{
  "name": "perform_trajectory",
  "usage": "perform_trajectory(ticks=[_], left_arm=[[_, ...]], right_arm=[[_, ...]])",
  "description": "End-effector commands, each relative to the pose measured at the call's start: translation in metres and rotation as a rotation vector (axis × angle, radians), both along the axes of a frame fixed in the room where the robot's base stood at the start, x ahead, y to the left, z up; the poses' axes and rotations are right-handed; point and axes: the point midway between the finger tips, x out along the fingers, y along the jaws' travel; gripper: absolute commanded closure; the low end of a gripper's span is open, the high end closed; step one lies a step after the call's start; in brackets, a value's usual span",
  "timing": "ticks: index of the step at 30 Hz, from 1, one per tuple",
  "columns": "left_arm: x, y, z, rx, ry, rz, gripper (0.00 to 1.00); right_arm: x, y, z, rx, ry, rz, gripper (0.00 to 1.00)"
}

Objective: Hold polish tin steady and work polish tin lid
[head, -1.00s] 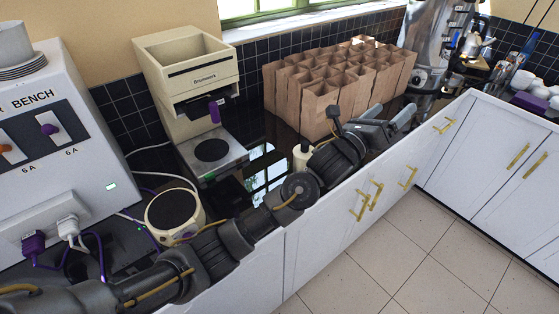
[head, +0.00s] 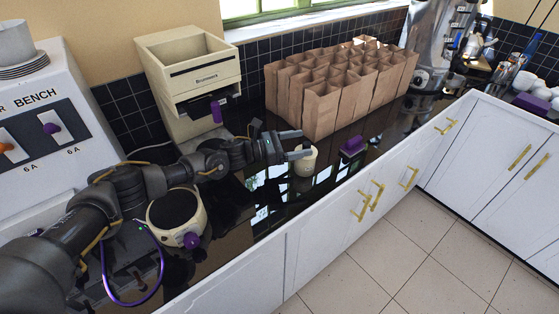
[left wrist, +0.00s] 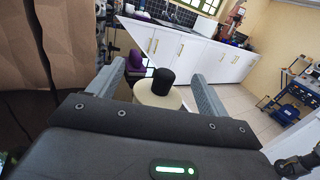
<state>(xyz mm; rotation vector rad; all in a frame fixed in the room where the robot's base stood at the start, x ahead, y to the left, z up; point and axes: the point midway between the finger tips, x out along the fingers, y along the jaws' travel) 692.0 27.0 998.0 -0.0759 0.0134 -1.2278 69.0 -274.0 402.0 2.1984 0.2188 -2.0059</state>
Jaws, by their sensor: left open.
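A small cream round pot (head: 306,161) stands on the black counter in front of the paper bags. In the left wrist view it (left wrist: 157,97) shows a black knob on top (left wrist: 163,80). It may be the polish tin; I cannot tell for sure. My left gripper (head: 297,144) is open at the pot's left side, with its fingers pointing towards it. In the left wrist view the pot lies between the two spread fingers (left wrist: 158,71), and I cannot see any contact. The pot's lower part is hidden there by the gripper body. My right gripper is not in view.
Brown paper bags (head: 335,95) stand behind the pot. A cream grinder (head: 190,75) and a round cream device with dark top (head: 175,210) are at left. The counter's front edge is close to the pot.

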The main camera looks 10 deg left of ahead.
Motion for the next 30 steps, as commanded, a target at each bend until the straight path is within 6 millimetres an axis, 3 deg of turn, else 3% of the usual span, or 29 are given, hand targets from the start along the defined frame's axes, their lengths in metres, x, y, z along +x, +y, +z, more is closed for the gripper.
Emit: perform_trajectory(ticks=[3,6,12,19,30], left_arm=[[-0.01,0.03,-0.034,0.121,0.051,-0.064,0.22],[-0.016,0.047,-0.052,0.195,0.064,-0.099,0.22],[-0.017,0.054,-0.062,0.267,0.015,-0.125,0.22],[-0.015,0.047,-0.064,0.267,0.011,-0.127,0.22],[-0.006,0.004,-0.073,0.266,0.01,-0.126,0.22]], right_arm=[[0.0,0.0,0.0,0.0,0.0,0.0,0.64],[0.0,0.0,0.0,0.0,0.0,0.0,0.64],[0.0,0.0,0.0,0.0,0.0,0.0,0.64],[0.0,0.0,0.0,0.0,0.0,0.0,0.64],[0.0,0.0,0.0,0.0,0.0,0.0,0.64]])
